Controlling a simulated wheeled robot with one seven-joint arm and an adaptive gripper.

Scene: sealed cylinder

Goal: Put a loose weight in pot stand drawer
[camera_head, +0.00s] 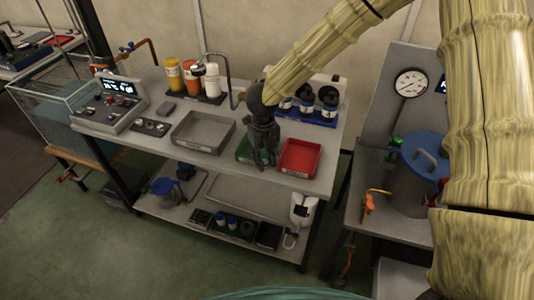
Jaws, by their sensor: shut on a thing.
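My gripper (263,157) points down over the green tray (243,149) on the long workbench, beside the red tray. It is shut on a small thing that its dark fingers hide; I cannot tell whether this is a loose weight. No loose weight can be made out clearly elsewhere. The pot stand (366,190) is at the right, with a grey pot (405,185) under a blue lid (424,152). A grey box-like part (398,279) shows low under the stand, partly behind my arm; I cannot tell whether it is the drawer.
The red tray (300,158) and an empty grey tray (203,131) flank the green one. An orange-handled valve (368,203) sticks out from the pot stand. A floor gap separates the benches.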

